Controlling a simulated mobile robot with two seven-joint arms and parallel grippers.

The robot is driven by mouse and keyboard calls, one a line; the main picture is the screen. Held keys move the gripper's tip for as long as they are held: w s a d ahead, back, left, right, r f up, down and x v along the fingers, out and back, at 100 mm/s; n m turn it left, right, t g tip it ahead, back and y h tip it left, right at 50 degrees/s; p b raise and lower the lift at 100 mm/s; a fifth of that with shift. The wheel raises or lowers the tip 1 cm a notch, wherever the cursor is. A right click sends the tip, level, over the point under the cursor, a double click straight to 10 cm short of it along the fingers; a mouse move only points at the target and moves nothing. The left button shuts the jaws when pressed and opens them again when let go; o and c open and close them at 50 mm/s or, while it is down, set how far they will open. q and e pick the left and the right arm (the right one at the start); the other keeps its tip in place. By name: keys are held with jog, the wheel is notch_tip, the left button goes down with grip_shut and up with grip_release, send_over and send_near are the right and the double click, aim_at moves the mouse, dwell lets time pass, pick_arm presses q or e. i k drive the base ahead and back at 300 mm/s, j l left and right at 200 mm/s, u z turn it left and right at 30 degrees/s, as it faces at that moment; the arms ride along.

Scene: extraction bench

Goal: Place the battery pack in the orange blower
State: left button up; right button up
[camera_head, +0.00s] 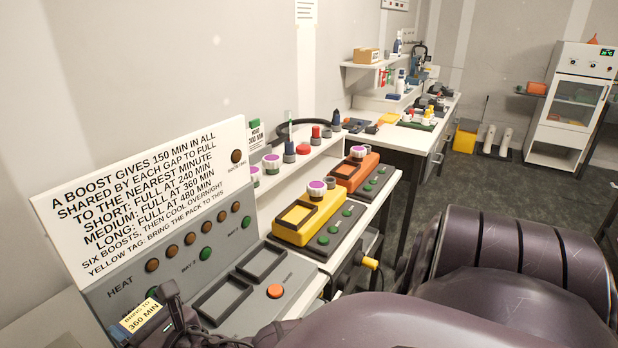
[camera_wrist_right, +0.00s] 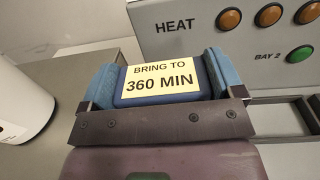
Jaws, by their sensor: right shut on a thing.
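My right gripper (camera_head: 165,312) is at the lower left of the head view, in front of the grey heat panel. In the right wrist view the gripper (camera_wrist_right: 157,92) is shut on a dark blue battery pack (camera_wrist_right: 158,101), with a finger pad on each side. The pack's yellow tag reads "BRING TO 360 MIN"; the tag also shows in the head view (camera_head: 141,317). The orange blower (camera_head: 365,160) stands on a dark base, farther along the bench beyond a yellow unit. It is well apart from the gripper. My left gripper is not in view.
The grey charger (camera_head: 180,263) has two dark-rimmed bays (camera_head: 222,301) (camera_head: 262,262) that look empty, lamps and an orange button. The yellow unit (camera_head: 309,219) lies between it and the orange blower. Knobs and bottles line the shelf behind. A white cylinder (camera_wrist_right: 20,103) stands left of the gripper.

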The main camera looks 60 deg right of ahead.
aim_at(345, 171)
jog(key=k+l, duration=0.15)
jog(key=l, duration=0.2)
jog(key=k+l, duration=0.2)
jog(key=l, duration=0.2)
jog(key=k+l, duration=0.15)
jog(key=l, duration=0.55)
jog(key=k+l+u, duration=0.15)
jog(key=l, duration=0.9)
jog(key=k+l+u, duration=0.1)
jog(key=l, duration=0.65)
jog(key=i+l, duration=0.1)
jog(key=l, duration=0.5)
jog(key=i+l+u, duration=0.1)
jog(key=l, duration=0.5)
